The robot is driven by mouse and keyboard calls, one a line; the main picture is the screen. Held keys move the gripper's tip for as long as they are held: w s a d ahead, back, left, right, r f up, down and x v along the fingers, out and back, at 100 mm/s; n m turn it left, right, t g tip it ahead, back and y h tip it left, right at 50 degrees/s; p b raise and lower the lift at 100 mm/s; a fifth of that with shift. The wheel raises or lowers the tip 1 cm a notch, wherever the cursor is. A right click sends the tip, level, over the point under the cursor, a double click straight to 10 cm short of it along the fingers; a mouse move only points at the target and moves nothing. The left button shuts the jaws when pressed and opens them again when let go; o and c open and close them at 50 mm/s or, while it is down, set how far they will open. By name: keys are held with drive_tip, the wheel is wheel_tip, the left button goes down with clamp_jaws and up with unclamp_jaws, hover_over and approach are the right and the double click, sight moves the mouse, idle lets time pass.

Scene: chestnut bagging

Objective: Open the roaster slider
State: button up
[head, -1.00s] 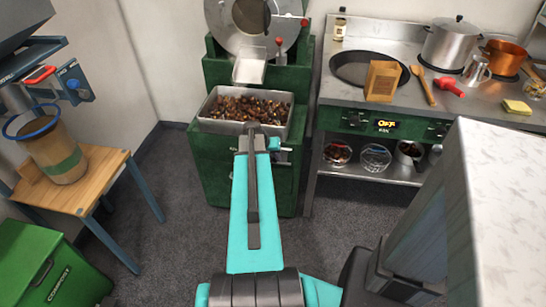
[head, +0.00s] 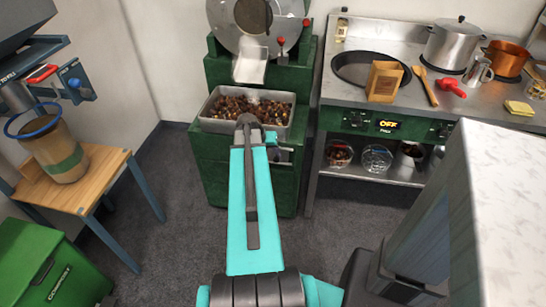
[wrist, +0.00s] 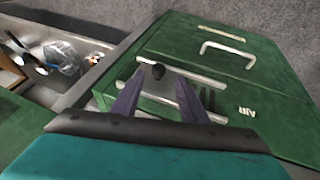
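The green roaster (head: 242,175) stands at the back centre in the head view. In the wrist view its green front (wrist: 185,35) carries a slider with a black knob (wrist: 158,72) between two pale metal rails (wrist: 205,82). The knob is near the left end of the rails, and an upside-down "AIR" label lies to the right. My gripper (wrist: 156,88) is open, its two dark fingers pointing at the slider, one on each side of the knob in the picture. I cannot tell whether they touch it. In the head view my arm hides most of the gripper.
A metal tray of chestnuts (head: 211,121) sits on the roaster under its chute (head: 250,66). A steel stove counter (head: 320,88) with pots stands to the right. A wooden table (head: 105,160) and a green compost bin (head: 60,285) are at left. Grey floor between is clear.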

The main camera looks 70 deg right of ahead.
drive_tip(key=v, duration=0.9)
drive_tip(key=shift+w, duration=0.1)
idle(0.4)
